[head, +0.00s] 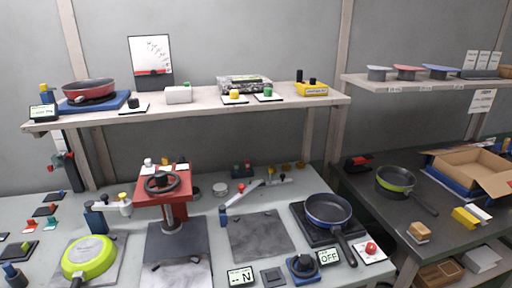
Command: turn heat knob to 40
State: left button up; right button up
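The heat knob appears to be the dark round knob on a blue base (302,266) at the front edge of the bench. A small display (328,258) beside it on the right reads OFF. Behind them, a blue frying pan (328,209) sits on a black hot plate (304,225), its handle pointing toward the front right. The knob's pointer is too small to read. Neither of my grippers shows in the head view.
Left of the knob are a small display (241,276) reading "-- N" and a grey square pad (273,277). A red button (371,248) on a white plate stands to the right. A red press with a handwheel (162,183) and a green pan (89,257) stand further left.

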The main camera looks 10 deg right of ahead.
aim_at(370, 249)
jog(key=z, duration=1.25)
